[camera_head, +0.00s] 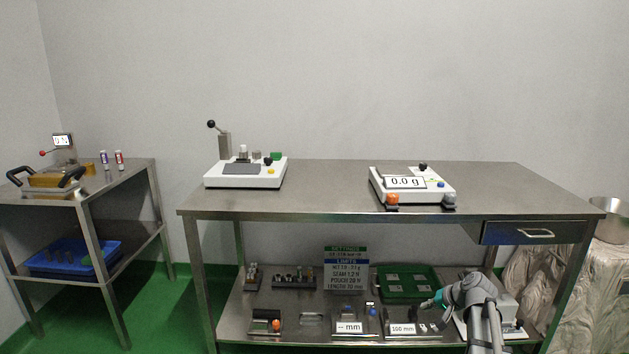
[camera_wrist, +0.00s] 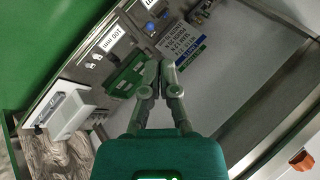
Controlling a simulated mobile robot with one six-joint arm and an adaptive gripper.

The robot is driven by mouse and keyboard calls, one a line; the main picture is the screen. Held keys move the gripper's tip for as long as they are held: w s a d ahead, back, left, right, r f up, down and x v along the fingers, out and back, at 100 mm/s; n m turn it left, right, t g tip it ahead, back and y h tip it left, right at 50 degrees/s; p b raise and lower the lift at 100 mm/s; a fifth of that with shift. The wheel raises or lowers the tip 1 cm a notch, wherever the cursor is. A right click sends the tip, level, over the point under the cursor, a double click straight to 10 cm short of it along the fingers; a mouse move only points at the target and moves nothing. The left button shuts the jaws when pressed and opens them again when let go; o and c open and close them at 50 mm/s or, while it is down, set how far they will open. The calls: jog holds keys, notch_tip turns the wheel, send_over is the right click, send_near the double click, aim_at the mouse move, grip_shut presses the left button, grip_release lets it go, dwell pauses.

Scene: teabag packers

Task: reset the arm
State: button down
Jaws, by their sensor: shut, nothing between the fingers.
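My arm reaches in from the lower right of the head view, in front of the lower shelf of the steel table. My gripper (camera_head: 430,303) is small there, near the green tray, with its fingers hard to make out. In the wrist view my gripper (camera_wrist: 160,68) shows its two fingers with the tips together and nothing between them. The green tray (camera_head: 380,283) lies on the lower shelf and also shows just left of the fingertips in the wrist view (camera_wrist: 124,82).
The lower shelf also holds a settings sign (camera_head: 346,268), a "100 mm" gauge (camera_head: 403,328) and a white device (camera_wrist: 66,112). Above, the tabletop (camera_head: 325,185) carries a lever device (camera_head: 245,172) and a 0.0 g scale (camera_head: 412,187); its middle is clear. A drawer (camera_head: 510,234) hangs at right.

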jog(key=s+a+f+n+g+h, duration=0.2)
jog(key=s+a+n+g+h, duration=0.1)
jog(key=s+a, duration=0.6)
jog(key=s+a+f+n+g+h, duration=0.25)
jog(key=s+a, duration=0.45)
jog(key=s, duration=0.4)
notch_tip(320, 180, up, 38)
jog(key=p, duration=3.8)
jog(key=shift+s+a+r+g+p, duration=0.2)
jog(key=shift+r+g+p, duration=0.05)
jog(key=shift+g+p, duration=0.2)
